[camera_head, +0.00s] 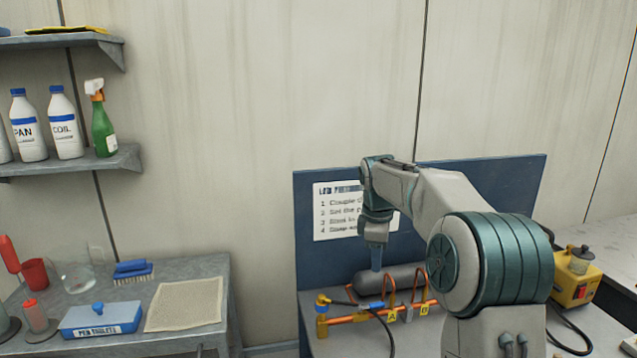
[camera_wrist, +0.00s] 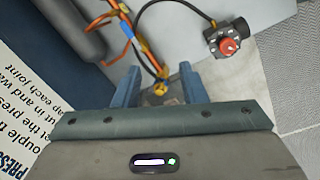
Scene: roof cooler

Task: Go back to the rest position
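My gripper (camera_head: 376,258) hangs pointing down over the bench, in front of the blue back panel. In the wrist view its two blue fingers (camera_wrist: 160,85) stand wide apart with nothing clasped between them. A yellow fitting on a hose shows beyond the gap, lower down. An orange pipe assembly (camera_head: 350,319) with tagged loops, a blue-and-yellow end and a black hose lies below the gripper. A dark cylinder (camera_head: 405,277) lies behind it. My arm hides part of the bench and panel.
A printed sheet (camera_head: 335,210) is fixed to the blue panel (camera_head: 480,180). A yellow device (camera_head: 575,280) stands at right. A black gauge with a red knob (camera_wrist: 229,45) lies on the bench. A left table (camera_head: 215,275) holds a blue box (camera_head: 100,320) and a cloth (camera_head: 187,304). Shelves with bottles hang above.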

